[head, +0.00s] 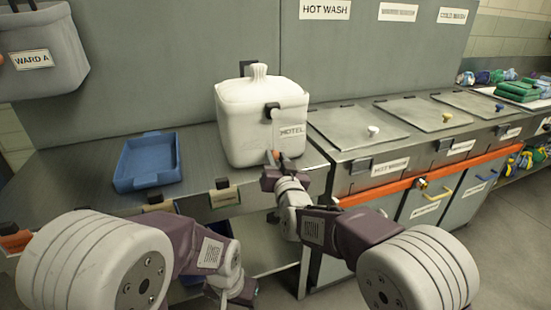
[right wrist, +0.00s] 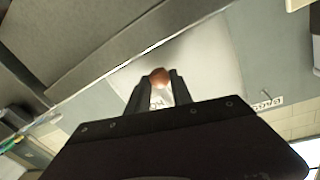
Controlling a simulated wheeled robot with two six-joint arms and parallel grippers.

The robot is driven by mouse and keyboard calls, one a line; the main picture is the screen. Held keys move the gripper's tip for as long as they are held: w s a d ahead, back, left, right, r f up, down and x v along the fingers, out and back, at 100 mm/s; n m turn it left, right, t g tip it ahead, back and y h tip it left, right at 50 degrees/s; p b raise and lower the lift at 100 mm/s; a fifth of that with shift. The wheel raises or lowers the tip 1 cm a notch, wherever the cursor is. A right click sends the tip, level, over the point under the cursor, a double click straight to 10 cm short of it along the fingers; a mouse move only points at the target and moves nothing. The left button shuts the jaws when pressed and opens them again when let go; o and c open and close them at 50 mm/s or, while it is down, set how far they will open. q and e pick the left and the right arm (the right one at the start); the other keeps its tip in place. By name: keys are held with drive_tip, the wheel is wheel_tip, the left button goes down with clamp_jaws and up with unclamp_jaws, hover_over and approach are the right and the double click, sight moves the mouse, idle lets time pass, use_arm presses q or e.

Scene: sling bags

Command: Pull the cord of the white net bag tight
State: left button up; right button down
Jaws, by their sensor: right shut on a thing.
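The white bag (head: 262,125) labelled MOTEL stands on the steel counter, its top gathered into a short tuft (head: 260,75). A dark clip sits on its front. My right gripper (head: 273,158) is at the bag's lower front. In the right wrist view, its dark fingers (right wrist: 155,92) are shut around a small red-brown bead (right wrist: 159,75), with the white bag (right wrist: 205,60) behind it. The cord itself is too small to make out. My left gripper (head: 241,294) is low, below the counter front; its fingers cannot be made out.
A blue tray (head: 147,163) lies on the counter left of the bag. A grey WARD A bag (head: 42,48) hangs at upper left. Lidded wash bins (head: 360,130) with an orange rail are to the right. Folded green cloths (head: 518,90) lie at far right.

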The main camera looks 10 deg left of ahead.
drive_tip(key=shift+s+r, duration=0.1)
drive_tip(key=shift+r, duration=0.1)
drive_tip(key=c, duration=1.1)
unclamp_jaws()
drive_tip(key=shift+f, duration=0.1)
drive_tip(key=v, duration=0.9)
drive_tip(key=shift+p, duration=0.4)
